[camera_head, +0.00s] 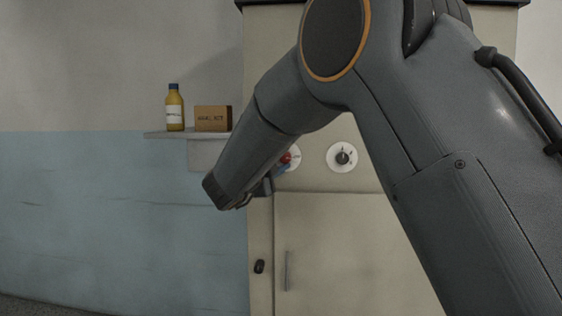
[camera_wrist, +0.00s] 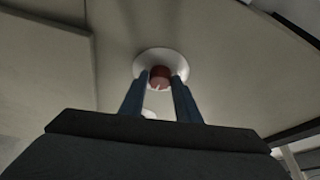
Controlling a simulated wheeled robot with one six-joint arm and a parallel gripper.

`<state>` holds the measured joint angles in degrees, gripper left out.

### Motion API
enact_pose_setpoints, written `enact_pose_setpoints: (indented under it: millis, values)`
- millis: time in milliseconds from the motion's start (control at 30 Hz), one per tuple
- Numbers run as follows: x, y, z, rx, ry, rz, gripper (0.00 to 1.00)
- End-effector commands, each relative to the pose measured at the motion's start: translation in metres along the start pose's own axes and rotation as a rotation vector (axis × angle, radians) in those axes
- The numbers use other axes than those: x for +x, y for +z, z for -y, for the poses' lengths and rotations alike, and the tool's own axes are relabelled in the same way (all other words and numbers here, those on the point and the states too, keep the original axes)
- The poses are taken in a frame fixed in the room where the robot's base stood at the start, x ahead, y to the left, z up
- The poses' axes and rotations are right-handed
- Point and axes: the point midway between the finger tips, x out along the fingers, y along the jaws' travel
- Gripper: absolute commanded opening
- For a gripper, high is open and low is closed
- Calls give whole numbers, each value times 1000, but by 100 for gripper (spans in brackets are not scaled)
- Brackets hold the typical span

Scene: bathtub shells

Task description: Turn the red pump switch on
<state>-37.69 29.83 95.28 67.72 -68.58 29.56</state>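The red pump switch is a small red knob (camera_head: 286,158) on a round white plate on the beige cabinet front, partly hidden by my arm in the head view. In the wrist view the red knob (camera_wrist: 160,75) sits in the middle of its white plate (camera_wrist: 147,57). My gripper (camera_wrist: 161,78) has its two blue fingers apart, with one tip on each side of the knob. I cannot tell whether the fingertips press on it. In the head view a blue finger of my gripper (camera_head: 281,169) shows just below the knob.
A dark knob on a white dial (camera_head: 342,157) is right of the red knob. Below is a cabinet door (camera_head: 350,240) with a vertical handle (camera_head: 287,270). On the left, a wall shelf (camera_head: 160,134) holds a yellow bottle (camera_head: 175,110) and a brown box (camera_head: 212,118).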

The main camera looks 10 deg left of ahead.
Motion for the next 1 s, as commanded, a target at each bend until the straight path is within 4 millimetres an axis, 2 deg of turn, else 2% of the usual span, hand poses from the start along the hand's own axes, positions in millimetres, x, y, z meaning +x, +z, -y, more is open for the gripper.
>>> enact_pose_setpoints:
  millis: [33, 100, 433, 567, 800, 1000]
  values:
    - [0, 0, 0, 0, 0, 0, 39]
    - [0, 0, 0, -1, 0, 0, 46]
    - [-4, 0, 0, -1, -1, 1, 46]
    - [-20, 2, 0, -1, -1, 4, 46]
    - [-59, 1, 0, -1, -1, 3, 46]
    - [-76, 0, -1, -1, 0, 1, 46]
